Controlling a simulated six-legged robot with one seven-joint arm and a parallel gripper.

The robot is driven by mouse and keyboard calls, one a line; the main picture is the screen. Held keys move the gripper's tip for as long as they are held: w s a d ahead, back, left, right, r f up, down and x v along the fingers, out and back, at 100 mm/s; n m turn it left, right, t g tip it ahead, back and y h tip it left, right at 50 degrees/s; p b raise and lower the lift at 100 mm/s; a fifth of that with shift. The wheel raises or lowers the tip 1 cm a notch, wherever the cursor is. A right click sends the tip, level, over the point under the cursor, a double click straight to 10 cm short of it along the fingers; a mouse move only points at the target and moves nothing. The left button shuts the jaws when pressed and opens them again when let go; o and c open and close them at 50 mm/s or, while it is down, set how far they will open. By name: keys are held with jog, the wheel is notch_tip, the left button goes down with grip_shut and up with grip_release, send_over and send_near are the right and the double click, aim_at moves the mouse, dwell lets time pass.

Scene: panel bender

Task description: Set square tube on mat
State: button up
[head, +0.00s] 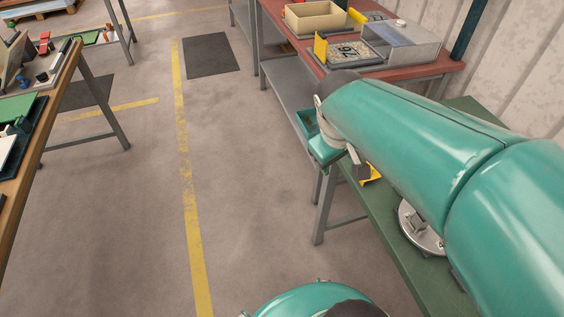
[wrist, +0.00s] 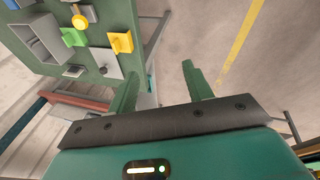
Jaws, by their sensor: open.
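I cannot pick out the square tube with certainty in either view. My gripper (wrist: 158,68) is open, with nothing between its two green fingers in the wrist view. Its left finger overlaps the edge of a green worktop, and its right finger shows against the floor. In the head view my arm hides much of the right-hand green bench and my gripper's fingers are not clear. I cannot tell which surface is the task's mat. A dark flat mat (head: 210,55) lies on the floor beyond the yellow line.
The green worktop (wrist: 108,20) carries a grey open box (wrist: 38,45), a yellow bracket (wrist: 121,42), a green block (wrist: 73,37) and pale plates. A red bench (head: 400,72) holds a beige bin (head: 315,18). A wooden bench stands left; the floor between is clear.

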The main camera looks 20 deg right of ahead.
jog(key=s+a+r+t+y, duration=0.1)
jog(key=a+r, duration=0.1)
jog(key=a, duration=0.4)
jog(key=s+a+r+m+t+y, duration=0.1)
jog(key=s+a+r+t, duration=0.1)
jog(key=a, duration=0.5)
jog(key=shift+y, duration=0.4)
jog(key=c, duration=0.3)
jog(key=shift+d+m, duration=0.2)
jog(key=shift+m, duration=0.1)
